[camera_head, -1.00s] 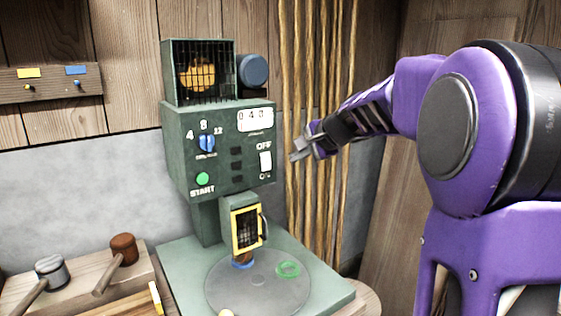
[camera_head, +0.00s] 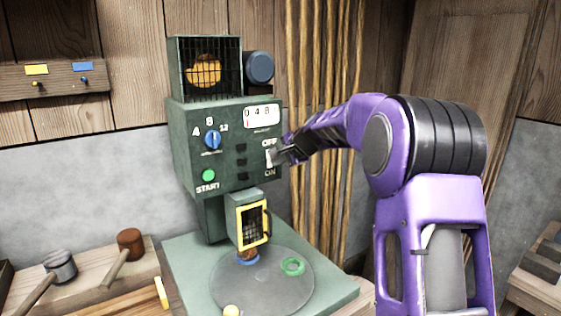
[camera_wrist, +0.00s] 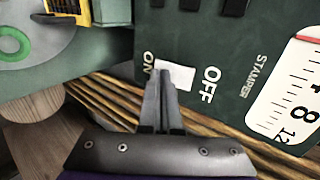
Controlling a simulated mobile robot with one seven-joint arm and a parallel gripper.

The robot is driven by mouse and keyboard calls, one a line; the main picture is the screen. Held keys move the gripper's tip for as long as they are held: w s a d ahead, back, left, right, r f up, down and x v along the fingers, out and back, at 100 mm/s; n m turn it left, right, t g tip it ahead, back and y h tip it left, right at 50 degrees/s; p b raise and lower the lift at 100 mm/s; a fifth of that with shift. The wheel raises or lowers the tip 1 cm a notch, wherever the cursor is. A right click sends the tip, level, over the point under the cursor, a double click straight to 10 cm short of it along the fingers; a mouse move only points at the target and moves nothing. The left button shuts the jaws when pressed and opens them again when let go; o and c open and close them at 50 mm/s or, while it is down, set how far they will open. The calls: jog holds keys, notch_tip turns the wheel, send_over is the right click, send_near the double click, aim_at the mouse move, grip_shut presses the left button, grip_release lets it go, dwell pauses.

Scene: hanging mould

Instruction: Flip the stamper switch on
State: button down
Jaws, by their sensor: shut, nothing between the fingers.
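The stamper (camera_head: 222,176) is a dark green machine with a front panel in the head view. Its white stamper switch (camera_head: 268,159) sits on the right of the panel, between the OFF label above and the ON label below. The switch also shows in the wrist view (camera_wrist: 180,76), between the words ON and OFF. My gripper (camera_head: 276,156) is at the switch, its fingers together with nothing between them. In the wrist view the fingertips (camera_wrist: 160,80) overlap the ON-side part of the switch. Whether they touch it, and which way the switch is tilted, I cannot tell.
A blue dial (camera_head: 212,140) and a green START button (camera_head: 208,175) are on the panel's left. Below are a yellow-framed guard (camera_head: 253,222) and a round plate (camera_head: 285,290) with a green ring (camera_head: 292,267). Hanging ropes (camera_head: 318,200) are close behind my arm.

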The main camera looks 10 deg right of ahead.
jog(key=shift+w, duration=0.1)
dwell(0.3)
jog(key=shift+a+r+p, duration=0.1)
jog(key=shift+r+p, duration=0.65)
jog(key=shift+r, duration=0.1)
jog(key=shift+f, duration=0.1)
